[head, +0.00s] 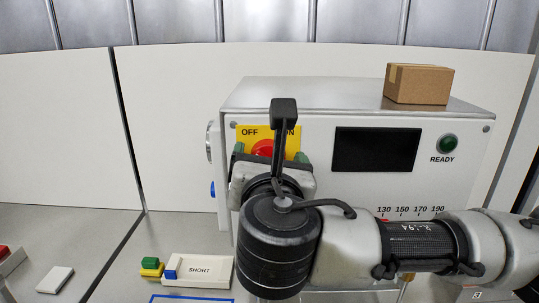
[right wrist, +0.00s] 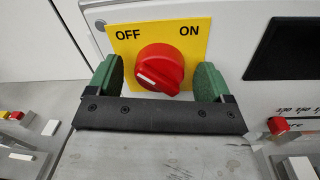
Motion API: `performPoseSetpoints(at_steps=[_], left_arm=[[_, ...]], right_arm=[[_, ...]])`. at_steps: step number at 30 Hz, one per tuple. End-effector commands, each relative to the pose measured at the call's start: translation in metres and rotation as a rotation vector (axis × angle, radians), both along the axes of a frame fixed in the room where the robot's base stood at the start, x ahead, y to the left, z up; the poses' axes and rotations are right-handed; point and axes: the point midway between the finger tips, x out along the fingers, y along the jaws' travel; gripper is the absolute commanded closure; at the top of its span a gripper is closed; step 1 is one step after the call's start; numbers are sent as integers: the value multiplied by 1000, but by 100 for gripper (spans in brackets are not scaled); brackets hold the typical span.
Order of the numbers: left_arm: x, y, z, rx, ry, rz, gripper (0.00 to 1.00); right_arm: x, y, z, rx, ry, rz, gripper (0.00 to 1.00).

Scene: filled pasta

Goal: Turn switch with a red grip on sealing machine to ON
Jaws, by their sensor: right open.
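The sealing machine (head: 470,160) is a light box with a yellow plate (head: 244,146) marked OFF and ON. The red-grip switch (right wrist: 160,67) sits on this plate; its white mark is on the left, OFF side. The switch shows only partly in the head view (head: 263,146), behind my right arm. My right gripper (right wrist: 158,80) is open in front of the plate, with one green finger pad on each side of the red grip. A gap shows beside the grip, and I cannot tell whether either pad touches it. My left gripper is not in view.
A cardboard box (head: 418,84) stands on top of the machine. A dark screen (head: 376,149), a green READY lamp (head: 448,143) and a 130–190 scale are on the front.

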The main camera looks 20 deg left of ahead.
Motion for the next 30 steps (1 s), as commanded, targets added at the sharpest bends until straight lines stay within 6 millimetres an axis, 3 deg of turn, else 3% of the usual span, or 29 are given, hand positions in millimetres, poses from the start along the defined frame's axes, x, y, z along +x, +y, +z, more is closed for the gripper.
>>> performPoseSetpoints(at_steps=[7, 16, 23, 30], left_arm=[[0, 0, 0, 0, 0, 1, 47], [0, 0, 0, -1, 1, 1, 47], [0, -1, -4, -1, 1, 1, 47], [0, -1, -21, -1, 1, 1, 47]], right_arm=[[0, 0, 0, 0, 0, 0, 21], [0, 0, 0, 1, 0, 0, 67], [0, 0, -2, 18, 5, 1, 68], [0, 0, -5, 119, 34, 1, 68]])
